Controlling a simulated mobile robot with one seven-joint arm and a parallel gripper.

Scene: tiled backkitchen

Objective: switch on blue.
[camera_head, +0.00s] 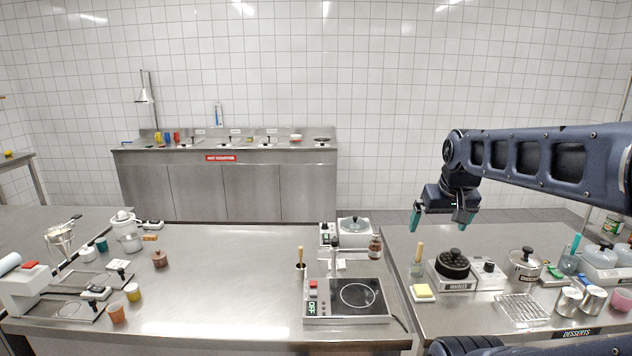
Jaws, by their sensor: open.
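My gripper (439,219) hangs in the right half of the view, above the far edge of the right table. Its two teal fingertips are apart, with nothing between them. No switch clearly marked blue can be made out.
A black round item (453,262) on a base, a wire rack (522,308), pots and cans crowd the right table (437,318). The middle table (215,285) has free room. A steel counter (230,190) stands at the back wall.

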